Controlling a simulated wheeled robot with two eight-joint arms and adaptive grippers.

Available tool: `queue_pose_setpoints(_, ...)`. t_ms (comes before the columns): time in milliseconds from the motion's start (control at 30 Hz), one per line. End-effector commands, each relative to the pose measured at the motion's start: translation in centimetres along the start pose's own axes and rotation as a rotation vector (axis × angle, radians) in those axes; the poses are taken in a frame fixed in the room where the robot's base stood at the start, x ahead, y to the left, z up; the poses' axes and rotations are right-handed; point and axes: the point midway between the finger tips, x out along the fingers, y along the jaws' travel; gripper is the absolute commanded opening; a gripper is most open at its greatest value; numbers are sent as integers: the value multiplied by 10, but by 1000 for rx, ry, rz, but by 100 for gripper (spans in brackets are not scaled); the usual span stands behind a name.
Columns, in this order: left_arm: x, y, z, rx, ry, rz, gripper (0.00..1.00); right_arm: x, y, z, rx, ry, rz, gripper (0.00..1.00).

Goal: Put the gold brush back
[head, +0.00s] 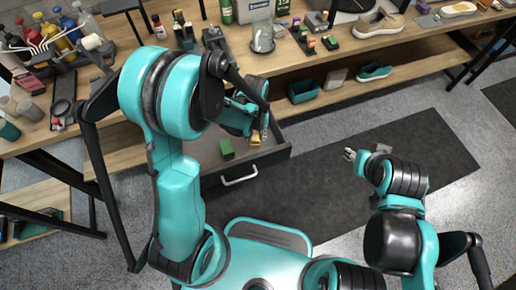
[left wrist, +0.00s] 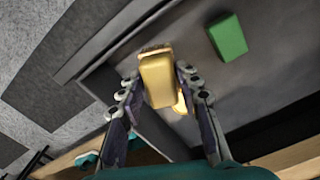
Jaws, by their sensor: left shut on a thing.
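The gold brush (left wrist: 158,82) is between the fingers of my left gripper (left wrist: 155,95), which is shut on it. In the head view the gold brush (head: 255,138) shows small at the tip of my left gripper (head: 260,132), over the right part of the open drawer (head: 270,158). A green block-shaped brush (head: 227,148) lies in the drawer, left of the gold one; it also shows in the left wrist view (left wrist: 228,36). I cannot tell whether the gold brush touches the drawer floor. My right gripper (head: 350,154) is over the floor mat, its finger opening unclear.
The wooden workbench (head: 295,62) above the drawer carries bottles, a glass jar (head: 262,38), small brushes and a beige sneaker (head: 378,22). A teal shoe (head: 374,71) and a teal bin (head: 303,91) sit on the lower shelf. The dark floor mat (head: 330,190) is clear.

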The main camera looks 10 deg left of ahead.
Motion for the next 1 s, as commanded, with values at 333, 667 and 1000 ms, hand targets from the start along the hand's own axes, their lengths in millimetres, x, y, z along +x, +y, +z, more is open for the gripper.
queue_pose_setpoints(333, 43, 0, -1, 1, 0, 0, 7, 16, 0, 11, 0, 0, 0, 40)
queue_pose_setpoints(667, 67, -1, -1, 2, 0, 0, 7, 24, 0, 17, 0, 0, 0, 40)
queue_pose_setpoints(1000, 70, -1, -1, 2, 0, 0, 54, 26, 0, 19, 0, 0, 0, 40)
